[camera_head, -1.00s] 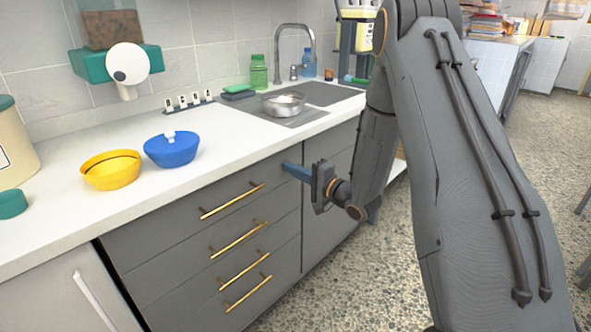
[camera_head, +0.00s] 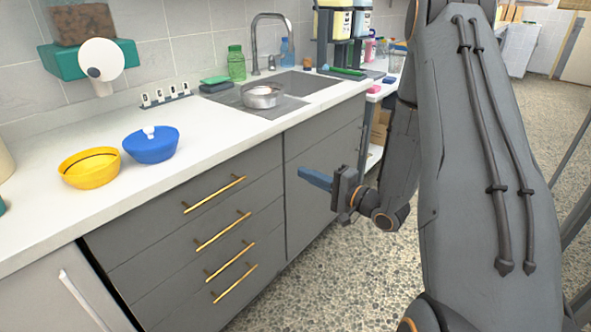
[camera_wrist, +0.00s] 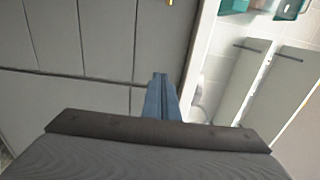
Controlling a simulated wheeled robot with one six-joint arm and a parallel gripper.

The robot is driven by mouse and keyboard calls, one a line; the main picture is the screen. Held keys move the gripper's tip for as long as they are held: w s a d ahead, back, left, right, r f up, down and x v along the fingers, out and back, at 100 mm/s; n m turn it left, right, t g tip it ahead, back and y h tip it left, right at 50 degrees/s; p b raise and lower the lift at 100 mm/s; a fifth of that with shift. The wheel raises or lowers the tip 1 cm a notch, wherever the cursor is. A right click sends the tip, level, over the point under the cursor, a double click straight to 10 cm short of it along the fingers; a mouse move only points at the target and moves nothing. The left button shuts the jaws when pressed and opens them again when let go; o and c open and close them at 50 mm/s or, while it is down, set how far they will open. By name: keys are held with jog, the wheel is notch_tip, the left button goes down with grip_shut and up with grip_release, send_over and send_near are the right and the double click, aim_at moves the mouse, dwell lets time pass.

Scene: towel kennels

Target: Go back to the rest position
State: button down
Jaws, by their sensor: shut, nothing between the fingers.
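My gripper (camera_head: 314,178) is in front of the grey cabinet below the counter, with its blue fingers pointing left toward the drawers. In the wrist view its two blue fingers (camera_wrist: 159,98) lie together, with nothing between them. My arm is folded down at the right of the head view. The gripper appears apart from the cabinet front.
Gold-handled drawers (camera_head: 160,205) are below, all shut. Speckled floor (camera_head: 320,275) is open at the right.

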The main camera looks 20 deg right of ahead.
jog(key=s+a+r+n+g+h+p, duration=0.1)
jog(key=s+r+n+g+h+p, duration=0.1)
jog(key=s+g, duration=0.3)
jog(key=s+a+r+n+g+h+p, duration=0.2)
jog(key=s+r+n+g+h+p, duration=0.1)
jog(key=s, duration=1.1)
jog(key=s+a+r+n+g+h+p, duration=0.1)
jog(key=s+r+n+g+h+p, duration=0.2)
jog(key=s, duration=0.7)
notch_tip(320, 180, up, 3)
jog(key=n+g+h, duration=0.2)
jog(key=n+g, duration=0.1)
jog(key=g, duration=0.1)
jog(key=shift+s+a, duration=0.15)
jog(key=shift+a, duration=0.1)
